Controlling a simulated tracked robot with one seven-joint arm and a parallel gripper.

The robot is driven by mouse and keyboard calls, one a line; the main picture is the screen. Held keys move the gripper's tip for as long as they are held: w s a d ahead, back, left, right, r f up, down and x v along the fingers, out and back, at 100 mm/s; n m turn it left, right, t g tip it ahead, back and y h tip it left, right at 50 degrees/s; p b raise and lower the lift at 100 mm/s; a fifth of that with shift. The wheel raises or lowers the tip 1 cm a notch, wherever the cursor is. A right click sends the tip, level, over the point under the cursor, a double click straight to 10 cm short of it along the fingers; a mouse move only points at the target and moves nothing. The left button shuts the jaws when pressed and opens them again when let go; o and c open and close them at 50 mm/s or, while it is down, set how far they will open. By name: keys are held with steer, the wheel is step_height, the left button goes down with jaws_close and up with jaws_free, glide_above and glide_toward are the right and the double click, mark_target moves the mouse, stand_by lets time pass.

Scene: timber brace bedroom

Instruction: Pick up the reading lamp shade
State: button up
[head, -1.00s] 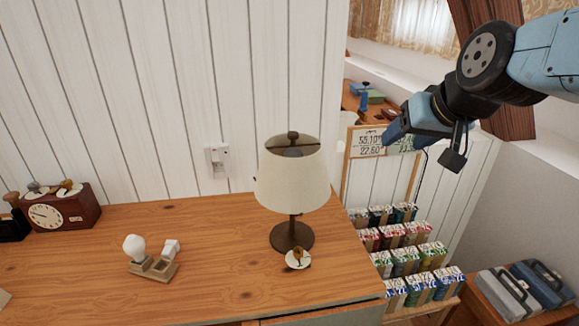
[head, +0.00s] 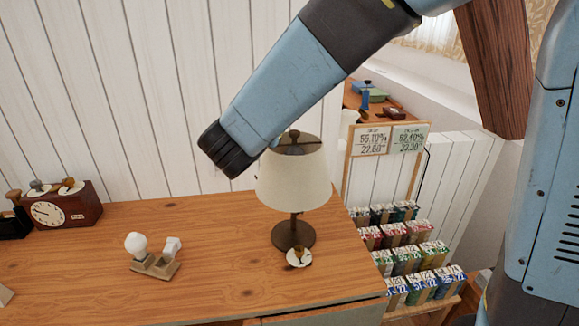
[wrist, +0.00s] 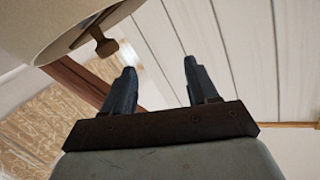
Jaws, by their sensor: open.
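The reading lamp shade (head: 292,180) is a cream cone on a dark lamp base (head: 293,235), upright near the desk's right end. Its top ring is open, with a dark finial (head: 294,135). In the wrist view the shade (wrist: 45,25) fills the upper left corner, and the finial (wrist: 104,45) shows beside my left finger. My gripper (wrist: 158,82) is open with nothing between its fingers. In the head view my arm mostly hides it; only a small blue part shows at the shade's upper left edge. Whether it touches the shade cannot be told.
A bulb (head: 135,243) on a wooden stand (head: 155,266) and a wooden clock (head: 62,207) are to the left. Boxes (head: 415,262) fill a rack at right. The desk (head: 215,260) is clear around the lamp's left side.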

steer(key=s+a+f+h, duration=0.1)
steer(key=s+f+h, duration=0.2)
steer(key=s, duration=0.2)
steer(key=s+a+f+h, duration=0.2)
steer(key=s+f+h, duration=0.15)
steer(key=s, duration=0.25)
steer(key=m, duration=0.1)
glide_toward(292, 137)
steer(key=x, duration=0.2)
steer(key=shift+g, duration=0.3)
steer(key=shift+x, duration=3.45)
steer(key=shift+a+r, duration=0.15)
steer(key=shift+r, duration=0.05)
steer(key=shift+c, duration=0.4)
steer(key=shift+h, duration=0.25)
jaws_close()
